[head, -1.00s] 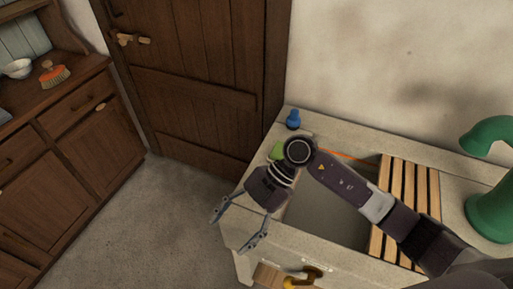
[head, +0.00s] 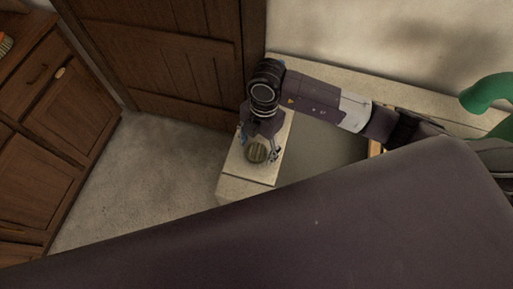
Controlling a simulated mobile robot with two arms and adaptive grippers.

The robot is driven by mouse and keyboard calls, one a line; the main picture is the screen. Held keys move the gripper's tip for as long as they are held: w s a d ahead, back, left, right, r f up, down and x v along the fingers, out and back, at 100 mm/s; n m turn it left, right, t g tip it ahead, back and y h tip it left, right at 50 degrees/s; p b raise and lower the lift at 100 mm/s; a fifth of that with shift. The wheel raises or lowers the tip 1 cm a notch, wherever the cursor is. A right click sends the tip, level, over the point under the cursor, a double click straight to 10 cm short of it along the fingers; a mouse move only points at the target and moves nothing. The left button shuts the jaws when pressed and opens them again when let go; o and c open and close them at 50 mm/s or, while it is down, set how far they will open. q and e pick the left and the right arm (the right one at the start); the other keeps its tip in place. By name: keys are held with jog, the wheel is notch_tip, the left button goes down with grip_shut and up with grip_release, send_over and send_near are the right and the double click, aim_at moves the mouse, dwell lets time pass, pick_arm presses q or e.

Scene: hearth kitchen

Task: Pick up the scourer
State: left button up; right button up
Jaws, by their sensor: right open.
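A small round greenish-grey thing with darker bands, which looks like the scourer (head: 257,151), lies on the pale left end of the sink counter (head: 240,179) in the head view. My right gripper (head: 259,148) is open above it, pointing down. One finger shows at its upper left and the other at its right; I cannot tell whether either touches it. My left gripper is not in view.
The grey sink basin (head: 325,150) lies right of my right gripper, with a slatted wooden rack (head: 376,148) mostly hidden by my arm. A green pump (head: 490,92) stands at the right. A wooden door (head: 165,70) is behind. My own dark arm part covers the foreground.

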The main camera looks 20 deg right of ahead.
aim_at(257, 149)
jog(key=shift+f, duration=0.35)
jog(key=c, duration=1.1)
jog(key=shift+o, duration=0.2)
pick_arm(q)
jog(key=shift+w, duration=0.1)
pick_arm(e)
jog(key=shift+r, duration=0.55)
pick_arm(q)
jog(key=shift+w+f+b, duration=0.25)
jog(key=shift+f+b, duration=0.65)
jog(key=shift+b, duration=0.1)
pick_arm(e)
notch_tip(257, 149, up, 19)
jog(key=shift+a, duration=0.1)
